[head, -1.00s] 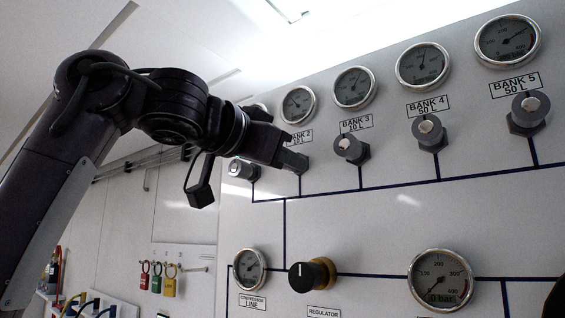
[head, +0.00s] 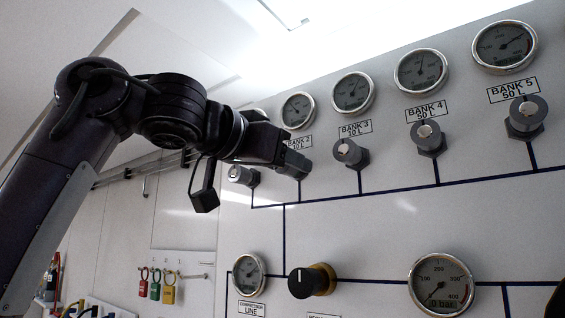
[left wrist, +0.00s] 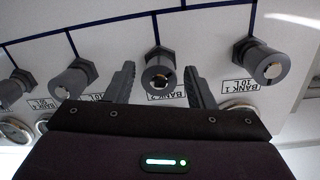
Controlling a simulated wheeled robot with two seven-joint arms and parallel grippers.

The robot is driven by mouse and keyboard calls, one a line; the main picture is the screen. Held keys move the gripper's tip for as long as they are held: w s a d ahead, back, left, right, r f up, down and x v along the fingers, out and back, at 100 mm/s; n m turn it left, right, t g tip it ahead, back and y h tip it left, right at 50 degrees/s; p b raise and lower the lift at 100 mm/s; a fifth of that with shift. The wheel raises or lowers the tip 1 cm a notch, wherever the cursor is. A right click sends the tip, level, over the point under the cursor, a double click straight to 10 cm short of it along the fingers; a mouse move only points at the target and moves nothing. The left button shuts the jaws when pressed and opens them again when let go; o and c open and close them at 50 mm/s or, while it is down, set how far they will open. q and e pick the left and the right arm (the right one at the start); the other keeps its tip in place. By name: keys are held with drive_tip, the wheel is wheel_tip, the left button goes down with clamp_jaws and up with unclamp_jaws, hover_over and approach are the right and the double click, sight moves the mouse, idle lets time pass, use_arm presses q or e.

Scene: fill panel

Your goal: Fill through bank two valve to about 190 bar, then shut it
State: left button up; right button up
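The bank two valve (left wrist: 160,76) is a grey knob above the BANK 2 label, seen upside down in the left wrist view. My left gripper (left wrist: 161,84) is open, with one finger on each side of this knob; contact cannot be told. In the head view, my left gripper (head: 296,163) covers the bank two valve. The bank two gauge (head: 298,110) is above it, its reading too small to tell. The large lower gauge (head: 441,283) shows "0 bar", its needle at the low end. My right gripper is not in view.
Bank three (head: 350,153), bank four (head: 428,138) and bank five (head: 526,117) valves stand to the right. The bank one valve (head: 243,174) is close on the left. Below are a regulator knob (head: 312,281) and compressor line gauge (head: 248,275). Padlocks (head: 155,285) hang at lower left.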

use_arm(q)
drive_tip(key=shift+f, duration=0.1)
drive_tip(key=shift+s+a, duration=0.1)
drive_tip(key=b+v, duration=0.5)
drive_tip(key=v, duration=0.2)
drive_tip(key=shift+s, duration=0.2)
drive_tip(key=shift+a, duration=0.15)
idle(2.6)
